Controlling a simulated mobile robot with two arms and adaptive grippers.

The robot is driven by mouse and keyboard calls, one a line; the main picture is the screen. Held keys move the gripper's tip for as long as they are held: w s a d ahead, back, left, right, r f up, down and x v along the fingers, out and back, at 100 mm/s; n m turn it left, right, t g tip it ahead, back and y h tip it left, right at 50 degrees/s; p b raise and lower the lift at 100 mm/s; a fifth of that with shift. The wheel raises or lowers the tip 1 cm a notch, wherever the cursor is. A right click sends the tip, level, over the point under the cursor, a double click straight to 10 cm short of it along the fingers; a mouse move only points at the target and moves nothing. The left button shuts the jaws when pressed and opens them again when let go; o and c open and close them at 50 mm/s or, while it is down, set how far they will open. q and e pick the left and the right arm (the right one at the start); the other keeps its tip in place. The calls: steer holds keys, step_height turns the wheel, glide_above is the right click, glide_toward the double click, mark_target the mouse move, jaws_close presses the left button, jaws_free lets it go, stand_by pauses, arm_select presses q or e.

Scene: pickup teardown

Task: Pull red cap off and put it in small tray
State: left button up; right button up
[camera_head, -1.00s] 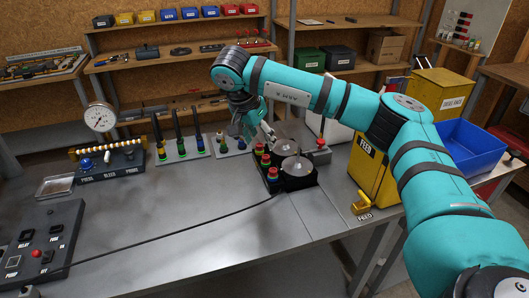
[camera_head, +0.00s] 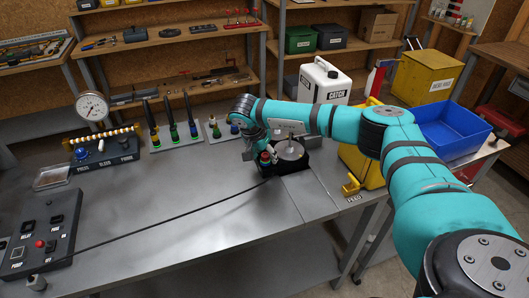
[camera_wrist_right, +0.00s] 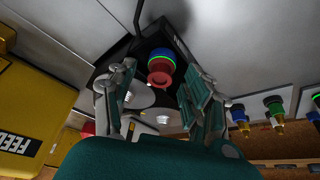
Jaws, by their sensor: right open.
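A red cap (camera_wrist_right: 160,76) with a green ring and a blue part sits on the black fixture in the right wrist view. It lies between and just beyond the fingertips of my right gripper (camera_wrist_right: 158,92), which is open and empty. In the head view my right gripper (camera_head: 257,152) points down over the left side of the black fixture (camera_head: 297,168) and partly hides the red parts there. A small shallow clear tray (camera_head: 52,178) lies at the left of the bench. My left gripper is not in view.
Silver discs (camera_head: 291,150) sit on the fixture beside the cap. Upright coloured tools (camera_head: 172,132) stand behind it. A yellow feed box (camera_head: 362,165) is to the right, and a control box (camera_head: 43,240) is at front left. A cable crosses the mostly clear bench.

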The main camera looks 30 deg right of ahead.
mark_target(265, 156)
jaws_close()
steer(key=c, duration=0.8)
jaws_free()
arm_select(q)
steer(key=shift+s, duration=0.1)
arm_select(e)
jaws_close()
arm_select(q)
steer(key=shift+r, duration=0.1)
arm_select(e)
steer(key=shift+r, duration=0.1)
arm_select(q)
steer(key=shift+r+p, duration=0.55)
steer(key=shift+p, duration=0.1)
arm_select(e)
steer(key=shift+r, duration=0.9)
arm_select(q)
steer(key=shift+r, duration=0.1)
arm_select(e)
steer(key=shift+r, duration=0.15)
arm_select(q)
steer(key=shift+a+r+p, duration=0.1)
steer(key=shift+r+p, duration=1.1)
steer(key=shift+p, duration=0.1)
arm_select(e)
steer(key=shift+r, duration=1.85)
